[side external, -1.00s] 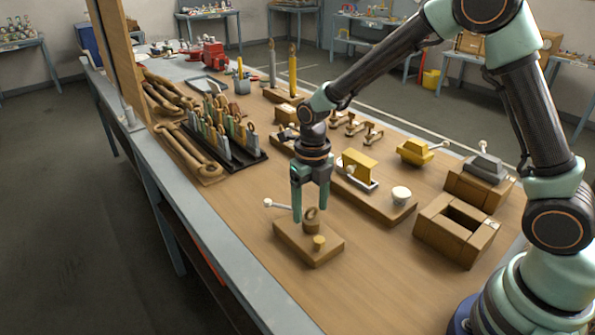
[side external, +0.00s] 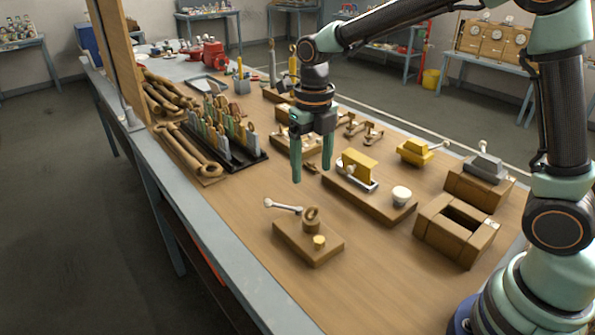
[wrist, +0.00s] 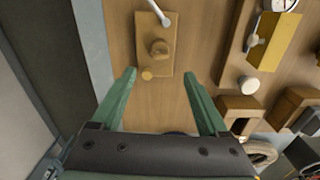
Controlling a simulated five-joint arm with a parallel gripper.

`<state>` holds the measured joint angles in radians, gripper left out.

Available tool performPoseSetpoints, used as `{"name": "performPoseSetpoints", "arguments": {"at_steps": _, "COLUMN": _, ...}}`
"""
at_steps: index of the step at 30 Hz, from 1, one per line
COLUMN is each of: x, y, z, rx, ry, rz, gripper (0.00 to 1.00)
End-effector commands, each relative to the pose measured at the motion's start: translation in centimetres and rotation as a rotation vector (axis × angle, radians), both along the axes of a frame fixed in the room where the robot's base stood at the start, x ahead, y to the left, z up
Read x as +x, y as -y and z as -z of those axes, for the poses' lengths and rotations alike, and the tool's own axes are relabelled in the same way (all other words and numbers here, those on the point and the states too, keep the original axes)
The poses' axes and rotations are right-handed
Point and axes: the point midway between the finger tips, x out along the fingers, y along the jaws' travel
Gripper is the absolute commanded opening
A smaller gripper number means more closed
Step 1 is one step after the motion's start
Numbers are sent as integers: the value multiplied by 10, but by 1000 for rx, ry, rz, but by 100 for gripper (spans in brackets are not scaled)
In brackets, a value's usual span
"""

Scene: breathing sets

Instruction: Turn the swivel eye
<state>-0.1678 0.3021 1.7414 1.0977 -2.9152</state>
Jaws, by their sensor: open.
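The swivel eye (side external: 312,214) is a brown ring on a round collar. It stands upright on a small wooden block (side external: 292,249) near the front of the bench, and it also shows in the wrist view (wrist: 159,48). The block carries a white-knobbed lever (side external: 283,207) and a short yellow peg (side external: 319,241). My gripper (side external: 311,174) is open and empty. Its two green fingers point down, above and behind the block in the side view, well apart from the eye. In the wrist view my gripper (wrist: 158,76) shows its fingers spread, with the block beyond the tips.
To the right is a wooden board with a yellow block (side external: 360,165) and a white knob (side external: 401,194). Farther right stands an open wooden box (side external: 437,236). A black rack (side external: 245,160) of upright pieces is at the left. Bare bench surrounds the eye's block.

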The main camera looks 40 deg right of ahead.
Motion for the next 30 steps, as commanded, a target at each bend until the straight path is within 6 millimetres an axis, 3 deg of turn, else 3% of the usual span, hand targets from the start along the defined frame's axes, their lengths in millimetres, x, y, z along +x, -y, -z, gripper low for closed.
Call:
{"name": "performPoseSetpoints", "arguments": {"at_steps": 6, "x": 0, "y": 0, "z": -15, "rx": 0, "ry": 0, "rz": 0, "gripper": 78}}
{"name": "performPoseSetpoints", "arguments": {"at_steps": 19, "x": 0, "y": 0, "z": -15, "rx": 0, "ry": 0, "rz": 66, "gripper": 78}}
{"name": "performPoseSetpoints", "arguments": {"at_steps": 23, "x": -1, "y": 0, "z": -15, "rx": 0, "ry": 0, "rz": 272, "gripper": 78}}
{"name": "performPoseSetpoints", "arguments": {"at_steps": 30, "x": -1, "y": 0, "z": -14, "rx": 0, "ry": 0, "rz": 829, "gripper": 78}}
